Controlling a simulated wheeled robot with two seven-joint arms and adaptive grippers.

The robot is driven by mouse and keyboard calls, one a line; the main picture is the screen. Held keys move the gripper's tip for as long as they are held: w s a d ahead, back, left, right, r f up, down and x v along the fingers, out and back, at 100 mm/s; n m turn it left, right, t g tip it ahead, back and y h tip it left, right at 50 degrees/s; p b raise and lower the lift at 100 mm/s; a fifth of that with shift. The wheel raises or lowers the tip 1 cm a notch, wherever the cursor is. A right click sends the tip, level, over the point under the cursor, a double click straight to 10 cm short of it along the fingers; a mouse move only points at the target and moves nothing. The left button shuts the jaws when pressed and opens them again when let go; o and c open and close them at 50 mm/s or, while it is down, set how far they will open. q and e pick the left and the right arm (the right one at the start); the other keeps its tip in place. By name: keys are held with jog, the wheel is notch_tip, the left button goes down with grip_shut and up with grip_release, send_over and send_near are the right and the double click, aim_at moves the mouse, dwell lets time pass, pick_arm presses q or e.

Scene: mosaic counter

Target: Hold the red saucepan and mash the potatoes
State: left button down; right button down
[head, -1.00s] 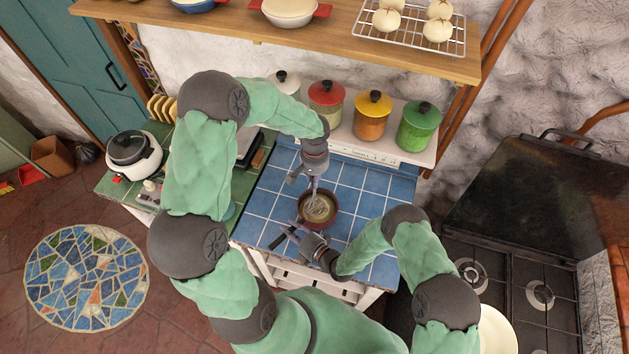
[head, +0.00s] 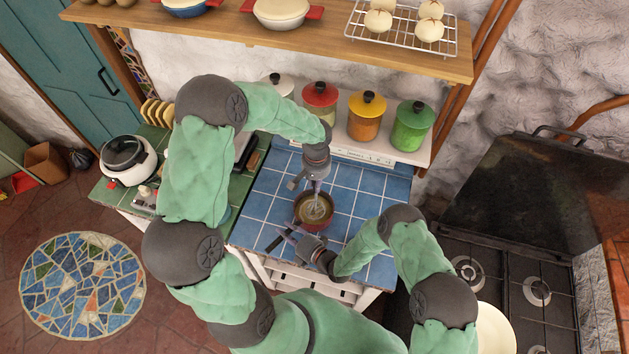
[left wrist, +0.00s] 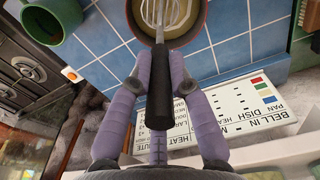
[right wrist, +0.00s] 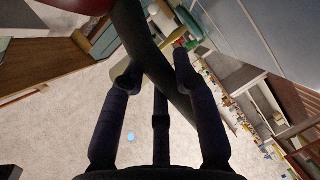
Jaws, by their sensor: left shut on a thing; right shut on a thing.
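The red saucepan (head: 299,210) stands on the blue-tiled counter, with pale yellowish contents (left wrist: 187,31) inside. My left gripper (head: 317,184) is above the pan, shut on the black handle (left wrist: 159,92) of the masher. The masher's looped wire head (left wrist: 166,12) is down inside the pan; its lower end is hard to make out among the contents. My right gripper (head: 296,236) is at the pan's near side, shut on its dark handle (right wrist: 143,38). The pan's red underside (right wrist: 85,5) shows at the top of the right wrist view.
A row of lidded canisters (head: 366,119) stands behind the blue counter (head: 352,182), below a wooden shelf (head: 300,38). A stove (head: 505,290) is at the right, a white cooker (head: 130,160) at the left. The tiles right of the pan are mostly clear.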

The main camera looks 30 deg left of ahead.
pick_arm(q)
jog(key=shift+f, duration=0.1)
jog(key=shift+f, duration=2.15)
jog(key=shift+r, duration=2.4)
jog(key=shift+r, duration=3.95)
pick_arm(e)
jog(key=c, duration=0.9)
grip_release()
